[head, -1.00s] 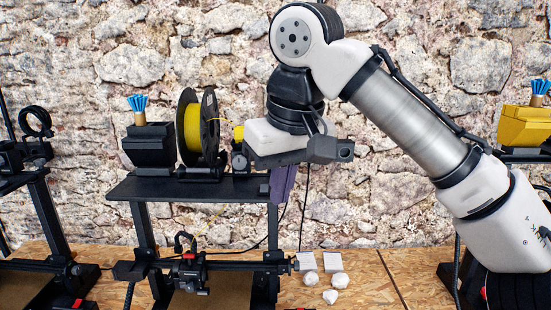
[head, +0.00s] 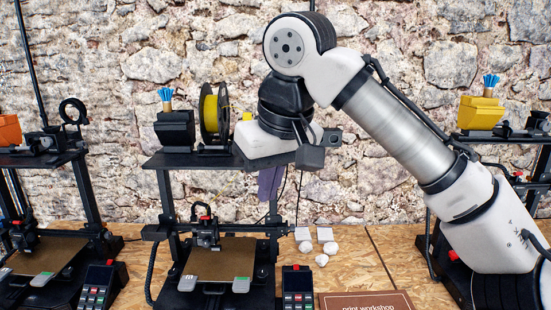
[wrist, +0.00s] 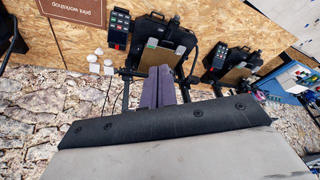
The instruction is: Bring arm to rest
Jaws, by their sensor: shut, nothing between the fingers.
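My gripper (head: 270,184) hangs at the end of my bent arm in the head view, its purple fingers pointing down in front of the middle printer (head: 165,195). In the wrist view my gripper (wrist: 158,88) shows its two purple fingers side by side, shut with nothing between them. My arm is folded, with a high elbow, and runs down to the lower right. It hides part of the wall and the right end of the middle printer's top shelf.
Several white lumps and blocks (head: 321,259) lie on the wooden bench (head: 350,275). A "print workshop" sign (head: 366,303) is at the front. More printers stand left and right; a yellow box (head: 481,113) sits atop the right one. A stone wall is behind.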

